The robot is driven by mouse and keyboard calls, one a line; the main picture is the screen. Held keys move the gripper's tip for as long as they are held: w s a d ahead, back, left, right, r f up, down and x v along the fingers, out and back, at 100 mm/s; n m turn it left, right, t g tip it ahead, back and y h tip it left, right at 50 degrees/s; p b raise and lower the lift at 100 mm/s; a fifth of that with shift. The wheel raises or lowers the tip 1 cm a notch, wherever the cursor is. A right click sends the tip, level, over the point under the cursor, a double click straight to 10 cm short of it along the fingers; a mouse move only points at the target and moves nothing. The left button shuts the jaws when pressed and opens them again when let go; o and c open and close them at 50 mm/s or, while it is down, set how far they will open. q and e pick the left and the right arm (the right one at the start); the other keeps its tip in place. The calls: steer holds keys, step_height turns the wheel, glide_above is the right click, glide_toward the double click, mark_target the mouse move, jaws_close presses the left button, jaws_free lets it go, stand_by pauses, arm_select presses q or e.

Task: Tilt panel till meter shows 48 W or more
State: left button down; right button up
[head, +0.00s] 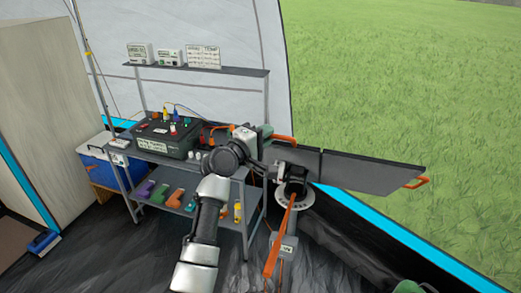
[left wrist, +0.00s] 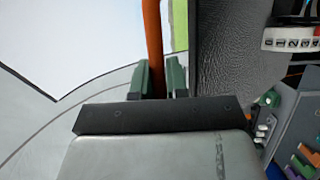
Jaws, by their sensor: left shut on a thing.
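The dark flat panel (head: 365,168) stands on a mount at the right of the head view, its face seen at a shallow angle. It has an orange handle at its right end (head: 417,182) and another at its left end (head: 282,137). My left gripper (head: 264,133) is at the left end. In the left wrist view its green fingers (left wrist: 160,78) are shut on an orange handle bar (left wrist: 153,45). A pale dial ring (head: 293,201) sits below the panel. Small boxes (head: 170,57) stand on the shelf; no watt reading is legible. My right gripper is not in view.
A metal workbench (head: 165,155) holds a dark case (head: 166,137) with coloured plugs, and several coloured items lie on its lower shelf. A blue cooler (head: 98,160) is at the left. An orange strip (head: 279,240) hangs below the mount. Grass lies beyond the tent opening.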

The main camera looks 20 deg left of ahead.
arm_select(q)
steer(key=shift+w+r, duration=0.4)
steer(key=shift+w, duration=0.35)
steer(key=shift+w+r, duration=0.4)
steer(key=shift+w, duration=0.3)
steer(key=c, duration=1.4)
jaws_free()
steer(key=shift+f, duration=0.1)
steer(key=shift+s+a, duration=0.1)
steer(key=shift+s, duration=0.2)
steer(key=b+v, duration=0.3)
steer(key=v, duration=0.7)
